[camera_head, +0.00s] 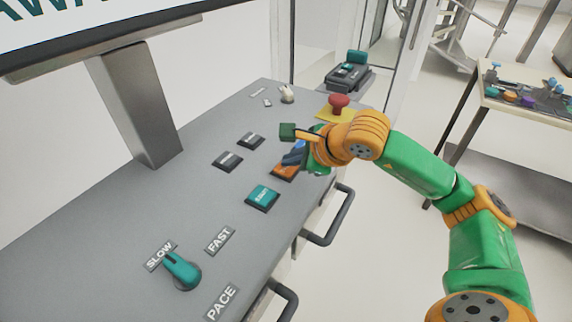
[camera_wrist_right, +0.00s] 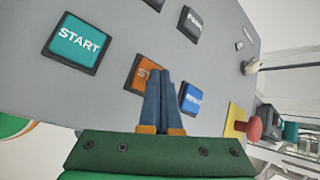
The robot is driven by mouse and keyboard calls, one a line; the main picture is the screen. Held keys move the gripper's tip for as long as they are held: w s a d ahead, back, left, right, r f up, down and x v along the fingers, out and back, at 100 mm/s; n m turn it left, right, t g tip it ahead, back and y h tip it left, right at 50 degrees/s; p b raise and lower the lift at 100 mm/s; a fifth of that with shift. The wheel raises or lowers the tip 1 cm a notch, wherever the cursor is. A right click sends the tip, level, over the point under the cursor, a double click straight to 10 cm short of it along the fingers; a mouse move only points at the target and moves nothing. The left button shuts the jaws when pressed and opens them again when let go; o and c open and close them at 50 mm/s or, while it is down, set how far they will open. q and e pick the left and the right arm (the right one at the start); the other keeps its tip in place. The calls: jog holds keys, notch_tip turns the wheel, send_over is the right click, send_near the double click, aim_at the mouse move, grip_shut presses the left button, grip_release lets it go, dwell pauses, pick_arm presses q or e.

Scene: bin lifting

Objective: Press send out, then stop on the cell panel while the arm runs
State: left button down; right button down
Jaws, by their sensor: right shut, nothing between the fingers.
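The grey cell panel (camera_head: 120,215) slopes across the head view. Its orange stop button (camera_head: 284,174) is partly hidden by my right gripper (camera_head: 291,158). In the right wrist view, the shut, empty blue fingers (camera_wrist_right: 159,76) overlap the right part of the orange button (camera_wrist_right: 141,76), whose label reads "ST" before it is covered. I cannot tell whether they touch it. A blue button (camera_wrist_right: 193,98) lies just right of the fingers, its label blurred. The teal START button (camera_head: 263,197) is nearer. No label reading "send out" is legible. My left gripper is not in view.
Two dark buttons (camera_head: 239,149) sit left of the gripper. A red mushroom knob (camera_head: 338,102) on a yellow plate stands beyond it. A teal pace dial (camera_head: 183,270) is near the front. Handles (camera_head: 331,220) line the panel's right edge. A metal post (camera_head: 138,105) holds a sign.

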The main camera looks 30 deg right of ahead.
aim_at(291, 169)
jog(key=shift+r+p, duration=0.3)
jog(key=shift+r, duration=0.3)
notch_tip(291, 169, up, 5)
jog(key=p, duration=0.4)
jog(key=shift+r, duration=0.1)
dwell(0.4)
